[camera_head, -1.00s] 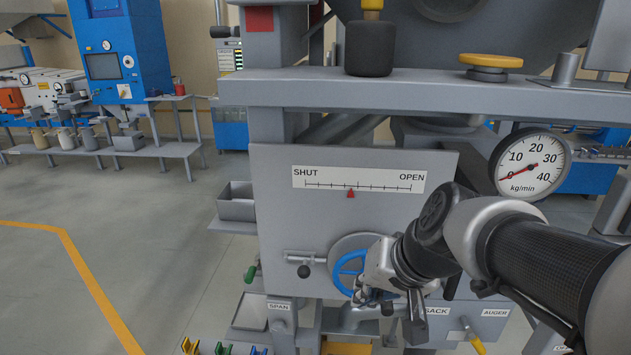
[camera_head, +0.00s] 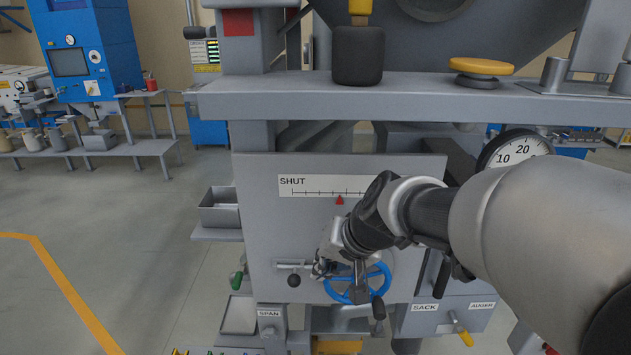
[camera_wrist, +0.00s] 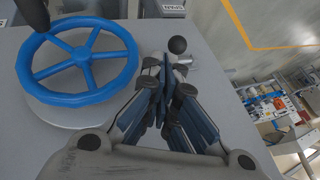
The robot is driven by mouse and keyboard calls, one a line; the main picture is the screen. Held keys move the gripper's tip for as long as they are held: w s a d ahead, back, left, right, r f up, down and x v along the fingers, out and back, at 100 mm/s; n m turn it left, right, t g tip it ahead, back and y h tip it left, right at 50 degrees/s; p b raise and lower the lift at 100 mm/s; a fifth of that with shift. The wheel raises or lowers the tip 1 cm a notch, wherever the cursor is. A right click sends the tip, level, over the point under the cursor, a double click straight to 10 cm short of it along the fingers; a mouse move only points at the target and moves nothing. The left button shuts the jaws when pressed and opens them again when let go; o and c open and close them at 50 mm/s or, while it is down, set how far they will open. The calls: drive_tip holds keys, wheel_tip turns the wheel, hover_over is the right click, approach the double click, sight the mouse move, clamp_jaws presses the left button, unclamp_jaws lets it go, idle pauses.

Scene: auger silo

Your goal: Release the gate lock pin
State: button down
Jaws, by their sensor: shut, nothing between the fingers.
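The gate lock pin is a short silver rod with a black ball knob (camera_head: 293,280), on the grey gate panel (camera_head: 310,225) left of the blue handwheel (camera_head: 375,284). My gripper (camera_head: 319,268) is shut and empty, just right of the knob in the head view. In the wrist view the closed fingertips (camera_wrist: 168,64) point at the black knob (camera_wrist: 178,45) and its silver rod (camera_wrist: 188,61). I cannot tell whether they touch it. The blue handwheel (camera_wrist: 78,62) is beside the fingers. My arm hides part of the wheel and the scale's right end.
A SHUT scale (camera_head: 315,187) with a red pointer sits above the wheel. A grey shelf (camera_head: 400,97) spans above the panel. A small tray (camera_head: 220,215) and a green handle (camera_head: 237,281) are at the left. The floor further left is open.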

sight(295, 277)
drive_tip(key=x, duration=0.6)
drive_tip(key=shift+b, duration=0.4)
drive_tip(key=shift+w+a+p, duration=0.1)
drive_tip(key=shift+a+p, duration=0.4)
drive_tip(key=shift+a, duration=1.4)
drive_tip(key=shift+d, duration=0.1)
drive_tip(key=shift+r, duration=0.1)
